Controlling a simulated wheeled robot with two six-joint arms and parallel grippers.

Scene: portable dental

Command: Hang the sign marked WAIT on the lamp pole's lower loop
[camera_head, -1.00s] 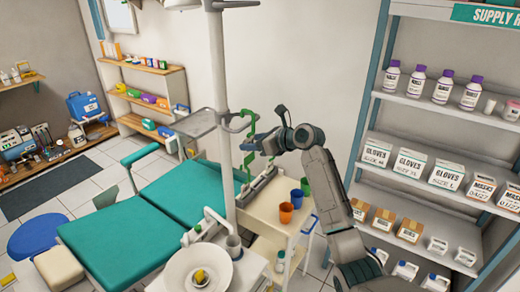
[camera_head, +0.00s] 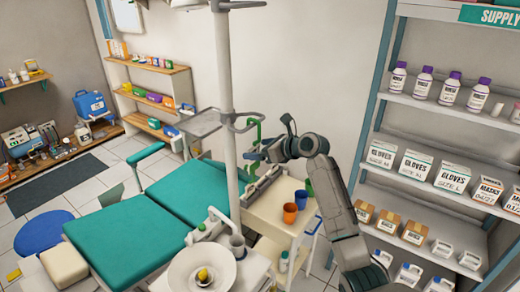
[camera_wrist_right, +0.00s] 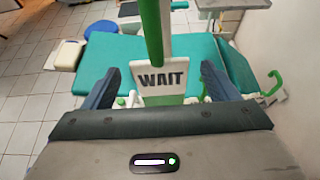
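The WAIT sign (camera_wrist_right: 162,80) shows in the right wrist view as a white plate with dark letters below an upright green hanger (camera_wrist_right: 153,30). In the head view, the green hanger (camera_head: 257,132) stands right of the lamp pole (camera_head: 225,80), overlapping the right side of its grey lower loop (camera_head: 240,122). I cannot tell whether it passes through the loop. My right gripper (camera_head: 258,155) is beside the hanger. In the wrist view its fingers (camera_wrist_right: 161,75) are apart, either side of the plate, with gaps visible. My left gripper is not in view.
A white cart (camera_head: 270,215) with an orange cup (camera_head: 290,213) and a blue cup (camera_head: 300,198) stands below my right arm. A grey tray (camera_head: 203,122) is left of the pole. Supply shelves (camera_head: 440,105) stand at the right.

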